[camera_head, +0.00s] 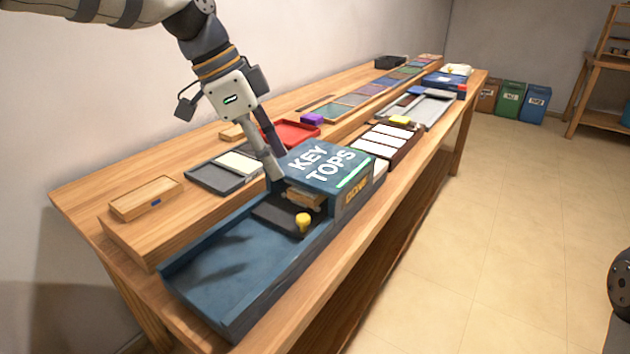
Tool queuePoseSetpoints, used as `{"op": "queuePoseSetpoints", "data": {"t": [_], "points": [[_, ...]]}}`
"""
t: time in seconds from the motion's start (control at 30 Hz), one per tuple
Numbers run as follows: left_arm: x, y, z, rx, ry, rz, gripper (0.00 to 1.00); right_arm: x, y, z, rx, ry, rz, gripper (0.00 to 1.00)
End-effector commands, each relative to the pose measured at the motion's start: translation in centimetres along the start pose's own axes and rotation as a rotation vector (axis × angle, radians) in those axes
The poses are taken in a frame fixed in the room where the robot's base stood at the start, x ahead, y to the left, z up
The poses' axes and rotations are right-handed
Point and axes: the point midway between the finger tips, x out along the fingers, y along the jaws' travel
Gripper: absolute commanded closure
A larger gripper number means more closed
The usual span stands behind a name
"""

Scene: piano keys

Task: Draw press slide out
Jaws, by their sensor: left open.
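The blue press (322,162), labelled KEY TOPS, stands on the bench. Its dark slide (273,216) shows at its near opening, over a long blue tray (232,262). A yellow knob (303,221) stands up from the slide, and a small wooden piece (304,197) sits in the opening. My left gripper (275,165) comes down from the upper left and is open. Its fingers reach to the left edge of the press, behind and left of the knob; I cannot tell whether they touch the press.
A wooden block (146,197) and a grey tray with a pale piece (238,162) lie to the left. A red tray (291,133) and purple block (311,119) are behind the gripper. White key tops (380,148) lie beyond the press. The blue tray's near part is empty.

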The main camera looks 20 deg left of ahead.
Motion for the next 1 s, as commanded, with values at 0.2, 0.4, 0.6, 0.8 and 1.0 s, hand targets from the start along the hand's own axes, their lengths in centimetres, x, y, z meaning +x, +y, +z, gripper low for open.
{"op": "queuePoseSetpoints", "data": {"t": [0.2, 0.4, 0.6, 0.8, 1.0], "points": [[3.2, 0.1, 0.1, -0.002, -0.003, 0.006, 0.59, 0.2, 0.0, 0.4, 0.000, -0.012, 0.000, 1.00], [8.5, 0.1, 0.1, -0.003, -0.003, 0.006, 0.59, 0.6, 0.0, 0.6, 0.000, -0.023, 0.001, 1.00], [11.6, 0.1, 0.0, -0.001, -0.001, 0.001, 0.59, 0.8, 0.0, 0.7, 0.000, -0.029, 0.001, 1.00], [12.1, 0.1, 0.0, -0.001, 0.001, -0.001, 0.59, 0.8, 0.0, 0.7, 0.000, -0.028, 0.001, 1.00], [12.0, 0.1, 0.0, -0.001, 0.001, -0.001, 0.75, 0.7, 0.0, 0.7, 0.000, -0.028, 0.001, 1.00]]}}
